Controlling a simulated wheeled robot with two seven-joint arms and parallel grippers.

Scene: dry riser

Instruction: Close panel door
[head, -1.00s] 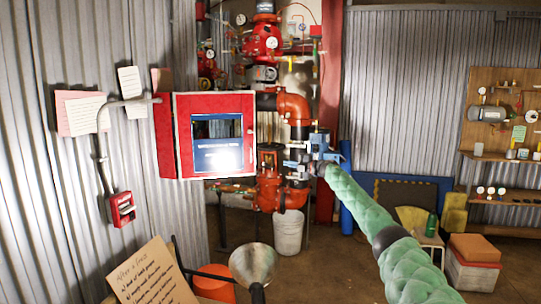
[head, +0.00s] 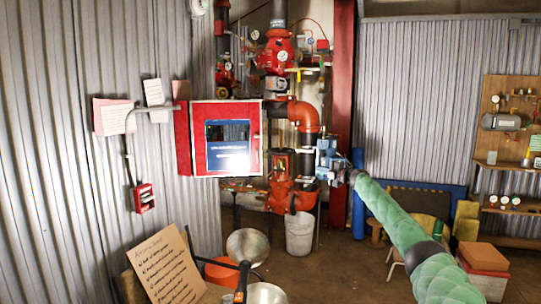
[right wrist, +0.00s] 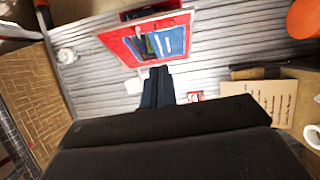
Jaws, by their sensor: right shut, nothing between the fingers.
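A red panel (head: 197,136) hangs by the corrugated wall, left of centre in the head view. Its door has a red frame, a pale right edge and a dark window (head: 228,146) with a bright glare. I cannot tell whether the door is flush with its box. In the right wrist view the door (right wrist: 118,42) shows tilted, beyond my fingers. My right gripper (head: 328,158) is to the right of the door, apart from it in the picture. Its dark blue fingers (right wrist: 157,86) are together and empty. My left gripper is not in view.
Red and orange riser pipes (head: 303,116) stand behind, between panel and gripper in the picture. A red call point (head: 144,197) is on the wall. A cardboard sign (head: 168,267), metal funnel (head: 247,243) and white bucket (head: 299,233) are below. Open floor lies toward lower right.

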